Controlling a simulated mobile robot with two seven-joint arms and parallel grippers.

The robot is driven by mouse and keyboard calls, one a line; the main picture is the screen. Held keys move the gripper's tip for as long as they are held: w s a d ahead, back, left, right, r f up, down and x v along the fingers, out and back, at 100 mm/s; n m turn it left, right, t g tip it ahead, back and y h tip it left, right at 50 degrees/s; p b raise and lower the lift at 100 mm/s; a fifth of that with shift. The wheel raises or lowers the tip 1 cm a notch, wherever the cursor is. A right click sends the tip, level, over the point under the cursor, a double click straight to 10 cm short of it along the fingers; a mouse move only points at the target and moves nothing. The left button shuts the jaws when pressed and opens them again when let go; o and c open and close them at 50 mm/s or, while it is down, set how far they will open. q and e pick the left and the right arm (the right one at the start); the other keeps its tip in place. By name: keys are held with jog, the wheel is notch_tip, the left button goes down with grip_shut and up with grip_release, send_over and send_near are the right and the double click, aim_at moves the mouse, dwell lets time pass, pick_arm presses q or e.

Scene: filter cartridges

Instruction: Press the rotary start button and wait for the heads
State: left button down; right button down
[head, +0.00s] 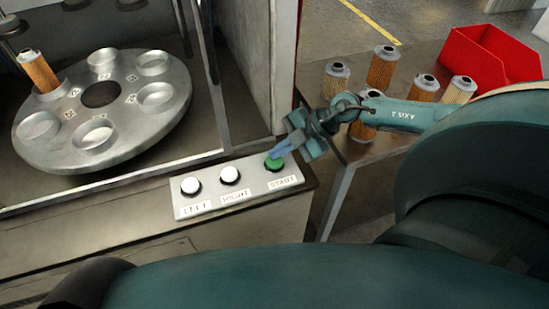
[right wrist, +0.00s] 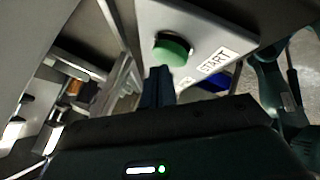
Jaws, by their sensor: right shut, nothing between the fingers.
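The green START button (head: 274,163) sits at the right end of a light control panel (head: 207,208), beside the white RIGHT button (head: 230,175) and the white LEFT button (head: 191,186). My right gripper (head: 279,152) is shut and empty, its fingertips at the green button. In the right wrist view the green button (right wrist: 172,48) is just beyond the shut fingers (right wrist: 160,72); I cannot tell whether they touch it. The round rotary table (head: 170,120) holds one orange filter cartridge (head: 39,70) in its left pocket; its other pockets look empty. My left gripper is not in view.
Several filter cartridges (head: 383,67) stand on a brown table (head: 432,50) at the right, under and around my right arm. A red bin (head: 492,58) is at its back. A frame post (head: 283,70) stands between rotary table and brown table.

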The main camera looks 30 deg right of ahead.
jog(key=shift+f, duration=0.65)
dwell(0.7)
jog(key=shift+r, duration=0.1)
jog(key=shift+r+p, duration=0.9)
jog(key=shift+p, duration=0.2)
jog(key=shift+r, duration=0.1)
notch_tip(320, 180, up, 5)
jog(key=p, duration=0.5)
jog(key=shift+p, duration=0.35)
